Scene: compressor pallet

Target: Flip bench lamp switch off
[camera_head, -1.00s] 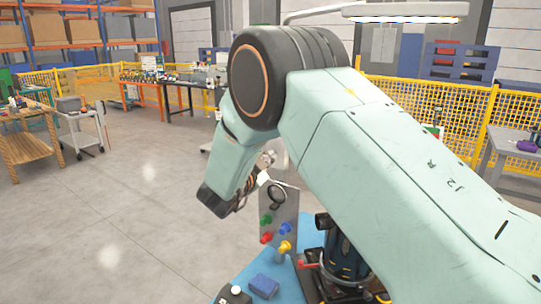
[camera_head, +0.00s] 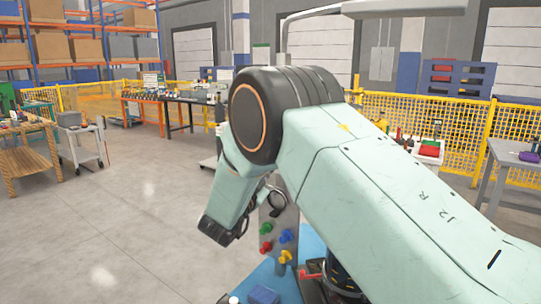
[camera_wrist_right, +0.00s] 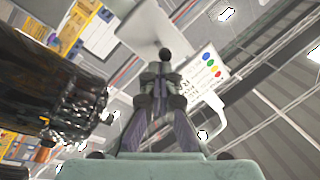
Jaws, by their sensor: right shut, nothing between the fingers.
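The bench lamp's long head (camera_head: 405,8) hangs at the top of the head view on a bent grey post, and its underside is dark. A grey upright panel (camera_head: 266,228) with green, red, blue and yellow knobs stands below my right arm, partly hidden by it. In the right wrist view my right gripper (camera_wrist_right: 160,70) is shut and empty. A small black ball (camera_wrist_right: 165,54) shows right at its fingertips, perhaps the switch's knob; whether they touch I cannot tell. In the head view the right gripper's fingers cannot be made out. My left gripper is not in view.
A blue bench top (camera_head: 288,287) carries a blue block (camera_head: 263,296) at the bottom. A white card with coloured dots (camera_wrist_right: 208,66) is close beside the fingertips. Yellow fencing (camera_head: 440,115) and a grey table (camera_head: 510,155) stand behind.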

